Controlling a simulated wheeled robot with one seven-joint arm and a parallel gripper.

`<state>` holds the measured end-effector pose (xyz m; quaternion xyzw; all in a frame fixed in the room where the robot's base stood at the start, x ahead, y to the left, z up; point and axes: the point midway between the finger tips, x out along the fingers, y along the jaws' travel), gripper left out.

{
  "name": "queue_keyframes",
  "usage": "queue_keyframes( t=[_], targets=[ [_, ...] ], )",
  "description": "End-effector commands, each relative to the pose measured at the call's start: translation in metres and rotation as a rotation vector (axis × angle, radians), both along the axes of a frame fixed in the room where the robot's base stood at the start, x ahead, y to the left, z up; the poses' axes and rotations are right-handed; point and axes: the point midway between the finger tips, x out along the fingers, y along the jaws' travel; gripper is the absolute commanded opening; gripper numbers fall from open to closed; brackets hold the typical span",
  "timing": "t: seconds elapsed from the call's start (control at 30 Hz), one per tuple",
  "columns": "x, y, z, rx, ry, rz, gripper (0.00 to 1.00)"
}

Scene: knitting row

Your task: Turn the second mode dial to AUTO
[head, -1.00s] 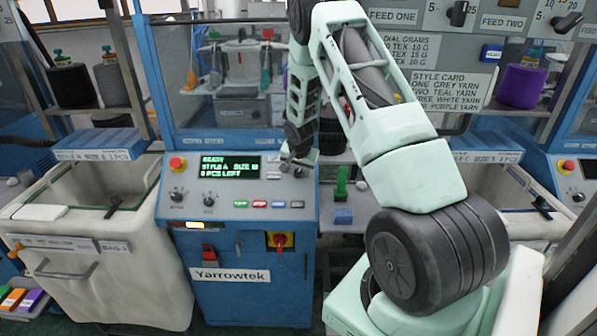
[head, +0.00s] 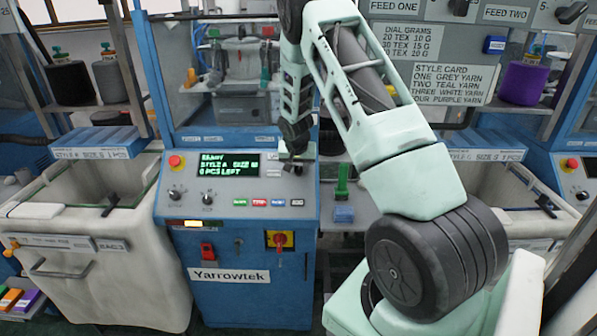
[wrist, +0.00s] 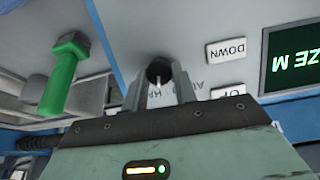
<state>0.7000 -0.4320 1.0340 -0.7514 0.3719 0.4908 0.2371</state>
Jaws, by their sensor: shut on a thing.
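The mode dial (wrist: 159,68) is a dark round knob on the grey sloped panel of the blue Yarrowtek machine. In the wrist view its two label words below it are upside down and partly hidden by a finger; one seems to begin with AU. A pale mark shows on the knob, but I cannot tell which word it points to. My gripper (wrist: 160,88) is shut on the dial, one finger on each side. In the head view my gripper (head: 297,160) is at the panel's upper right and mostly hides the dial.
A lit display (head: 228,164) sits left of my gripper, with UP and DOWN buttons (wrist: 229,50) beside the dial. Two other knobs (head: 208,198) are at the panel's left. A green-handled tool (head: 342,183) stands just right of the machine. A bin (head: 85,240) is at left.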

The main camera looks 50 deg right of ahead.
Motion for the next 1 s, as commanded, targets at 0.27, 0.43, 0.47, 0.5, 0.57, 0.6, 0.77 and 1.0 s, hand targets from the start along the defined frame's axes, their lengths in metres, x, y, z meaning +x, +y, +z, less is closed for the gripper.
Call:
queue_keyframes(
  t=[0.27,0.43,0.47,0.5,0.57,0.6,0.77,1.0],
  targets=[
    [0.0020,0.0028,-0.0045,-0.107,0.123,0.207,0.05],
    [0.0023,0.0035,-0.0045,-0.170,0.198,0.331,0.05],
    [0.0023,0.0037,-0.0047,-0.180,0.210,0.351,0.05],
    [0.0022,0.0037,-0.0046,-0.193,0.227,0.377,0.05],
    [0.0024,0.0040,-0.0045,-0.212,0.248,0.414,0.05],
    [0.0024,0.0042,-0.0045,-0.225,0.263,0.439,0.05],
    [0.0024,0.0046,-0.0037,-0.267,0.312,0.519,0.05],
    [0.0023,0.0049,-0.0028,-0.306,0.359,0.597,0.05]
  ],
)
